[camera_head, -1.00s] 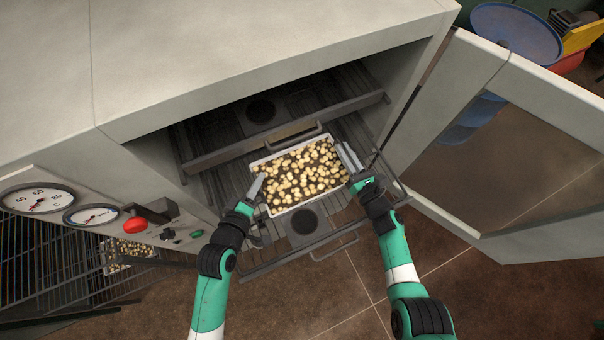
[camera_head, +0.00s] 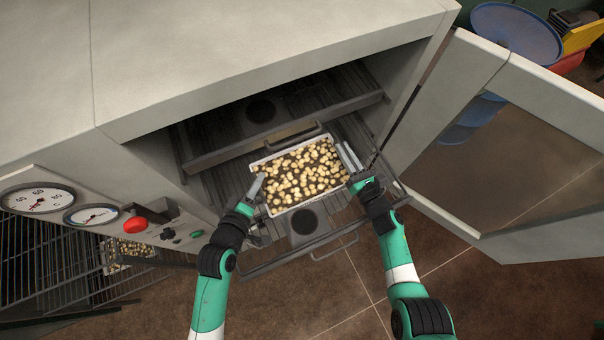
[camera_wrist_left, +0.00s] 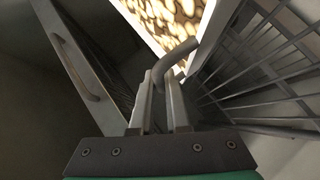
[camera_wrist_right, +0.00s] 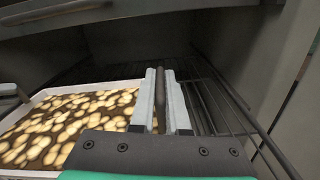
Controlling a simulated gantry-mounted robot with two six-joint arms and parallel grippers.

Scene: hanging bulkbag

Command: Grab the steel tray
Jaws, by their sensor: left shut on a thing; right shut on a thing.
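The steel tray (camera_head: 294,209) is a shallow rectangular tray with a pale rim, filled with small round yellowish pieces. It rests on the pulled-out lower rack (camera_head: 228,183) of the oven-like cabinet. My left gripper (camera_head: 259,184) is at the tray's left side; in the left wrist view its fingers (camera_wrist_left: 161,84) are shut on a bent bar handle (camera_wrist_left: 180,58). My right gripper (camera_head: 347,156) is at the tray's right side; in the right wrist view its fingers (camera_wrist_right: 159,80) are shut on a dark bar handle (camera_wrist_right: 160,100).
An upper rack (camera_head: 340,112) sits just behind and above the tray. The cabinet door (camera_head: 500,150) stands open on the right. Gauges (camera_head: 38,199) and a red knob (camera_head: 135,224) are on the panel at left. Open floor (camera_head: 420,255) lies in front.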

